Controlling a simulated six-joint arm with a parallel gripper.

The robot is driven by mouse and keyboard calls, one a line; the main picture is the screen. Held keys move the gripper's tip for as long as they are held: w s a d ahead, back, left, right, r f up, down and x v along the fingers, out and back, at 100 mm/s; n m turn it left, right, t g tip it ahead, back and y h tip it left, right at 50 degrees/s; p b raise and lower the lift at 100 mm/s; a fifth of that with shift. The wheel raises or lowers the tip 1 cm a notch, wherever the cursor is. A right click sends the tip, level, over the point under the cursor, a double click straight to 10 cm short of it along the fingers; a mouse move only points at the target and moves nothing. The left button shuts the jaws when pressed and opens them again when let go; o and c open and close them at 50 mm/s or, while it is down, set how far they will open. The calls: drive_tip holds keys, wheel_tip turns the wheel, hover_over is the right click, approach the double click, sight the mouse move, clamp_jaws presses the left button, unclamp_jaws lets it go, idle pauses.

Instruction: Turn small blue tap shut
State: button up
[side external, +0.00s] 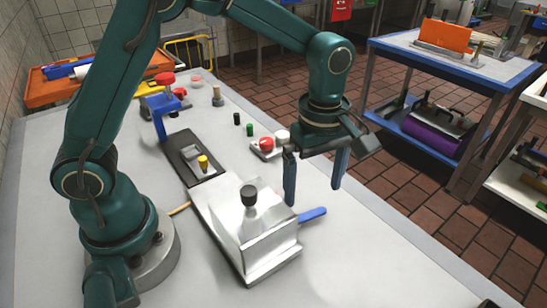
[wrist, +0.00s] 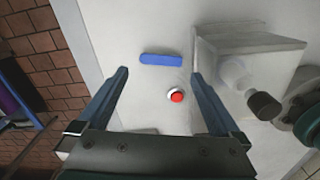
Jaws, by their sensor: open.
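A small blue lever (side external: 312,215), which looks like the tap's handle, sticks out at the lower right side of a shiny metal box (side external: 262,238) with a black knob on top. In the wrist view the blue lever (wrist: 161,59) lies crosswise ahead of the fingertips, and the box (wrist: 250,48) is to its right. My gripper (side external: 314,194) points down above the table by the lever, with its blue fingers wide apart. In the wrist view my gripper (wrist: 160,74) is open with nothing held. I cannot tell its exact height above the lever.
A dark tray (side external: 183,150) and a blue stand (side external: 160,115) are farther back. The table's right side is clear.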

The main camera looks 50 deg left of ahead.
sight(310, 214)
drive_tip(key=shift+f, duration=2.65)
drive_tip(key=c, duration=1.1)
drive_tip(key=shift+d, duration=0.1)
